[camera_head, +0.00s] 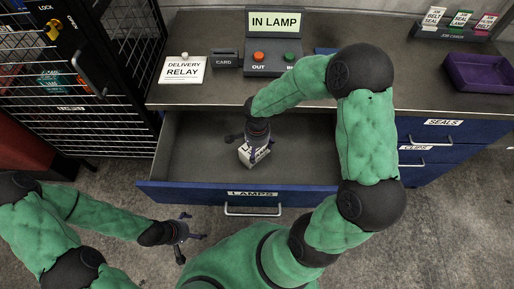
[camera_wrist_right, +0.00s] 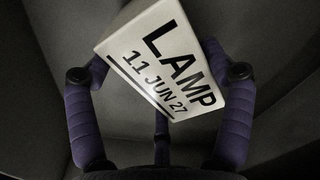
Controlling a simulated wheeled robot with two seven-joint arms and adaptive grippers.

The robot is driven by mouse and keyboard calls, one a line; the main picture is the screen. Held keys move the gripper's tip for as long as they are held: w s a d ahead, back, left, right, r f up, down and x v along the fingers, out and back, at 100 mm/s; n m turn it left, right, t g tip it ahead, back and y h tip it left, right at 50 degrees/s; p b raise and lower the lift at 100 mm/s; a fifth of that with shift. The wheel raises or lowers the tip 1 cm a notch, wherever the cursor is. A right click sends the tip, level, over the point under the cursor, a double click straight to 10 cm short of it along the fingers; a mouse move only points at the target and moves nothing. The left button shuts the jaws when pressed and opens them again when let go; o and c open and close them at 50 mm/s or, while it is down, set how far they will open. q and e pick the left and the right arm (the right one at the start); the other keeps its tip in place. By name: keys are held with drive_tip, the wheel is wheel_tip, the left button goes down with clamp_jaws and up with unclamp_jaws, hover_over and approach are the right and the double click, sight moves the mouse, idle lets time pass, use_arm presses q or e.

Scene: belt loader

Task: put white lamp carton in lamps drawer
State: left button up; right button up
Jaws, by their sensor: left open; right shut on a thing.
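The white lamp carton (camera_head: 256,154) is inside the open lamps drawer (camera_head: 200,170), near its middle. In the right wrist view the white carton (camera_wrist_right: 165,60) shows its printed face, "LAMP 11 JUN 27", tilted between the purple fingers. My right gripper (camera_head: 254,146) reaches down into the drawer and is shut on the carton; it also shows in the right wrist view (camera_wrist_right: 160,110). Whether the carton touches the drawer floor I cannot tell. My left gripper (camera_head: 186,228) is open and empty, in front of the drawer at the lower left.
A purple tray (camera_head: 478,72) is at right. A wire cage (camera_head: 90,60) stands at left. The drawer around the carton looks empty.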

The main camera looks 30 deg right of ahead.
drive_tip(key=o, duration=1.3)
drive_tip(key=shift+c, duration=0.2)
drive_tip(key=shift+r, duration=0.1)
wheel_tip(320, 180, up, 12)
drive_tip(key=p, duration=0.5)
